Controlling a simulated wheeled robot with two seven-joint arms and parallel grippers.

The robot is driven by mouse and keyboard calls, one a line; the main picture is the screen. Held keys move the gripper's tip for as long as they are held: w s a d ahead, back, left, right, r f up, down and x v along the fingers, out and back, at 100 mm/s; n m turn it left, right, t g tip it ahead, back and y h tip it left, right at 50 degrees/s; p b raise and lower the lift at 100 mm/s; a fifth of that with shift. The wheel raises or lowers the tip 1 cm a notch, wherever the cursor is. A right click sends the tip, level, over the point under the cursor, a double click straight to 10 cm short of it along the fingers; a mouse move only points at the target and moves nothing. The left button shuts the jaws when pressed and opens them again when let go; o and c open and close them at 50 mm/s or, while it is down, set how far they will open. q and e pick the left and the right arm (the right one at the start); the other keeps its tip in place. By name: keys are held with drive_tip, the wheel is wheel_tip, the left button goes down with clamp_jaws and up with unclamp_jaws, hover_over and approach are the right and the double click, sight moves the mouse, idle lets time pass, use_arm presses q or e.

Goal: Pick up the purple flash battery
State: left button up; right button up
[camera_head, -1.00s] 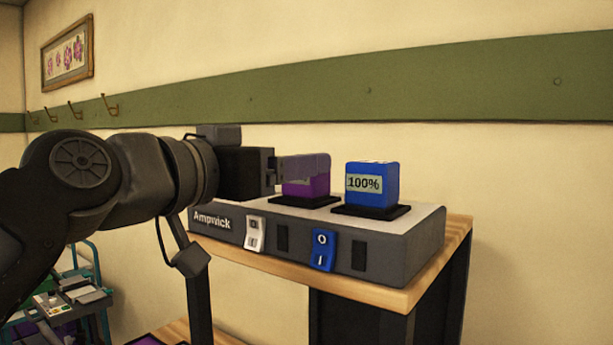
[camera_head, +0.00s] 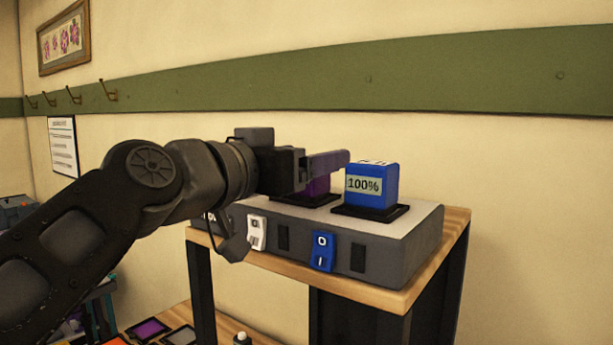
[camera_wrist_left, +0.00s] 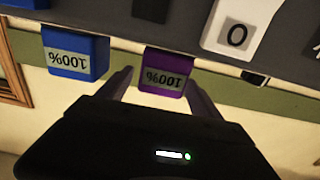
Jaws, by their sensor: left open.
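The purple flash battery (camera_head: 318,188) stands in a dark socket on top of the grey charger (camera_head: 400,243), partly hidden behind a finger of my left gripper (camera_head: 328,164). The open fingers of my left gripper (camera_wrist_left: 158,80) stand on either side of the battery, with visible gaps. I cannot tell how deep the battery sits between them. My right gripper is not in view.
A blue battery (camera_head: 372,186) reading 100% stands in the socket to the right, close to my fingertips. A white switch (camera_head: 256,233) and a blue switch (camera_head: 323,251) are on the charger's front. The charger rests on a wooden stand (camera_head: 452,228) against the wall.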

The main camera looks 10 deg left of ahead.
use_arm(q)
drive_tip(key=shift+c, duration=0.3)
clamp_jaws()
idle(0.6)
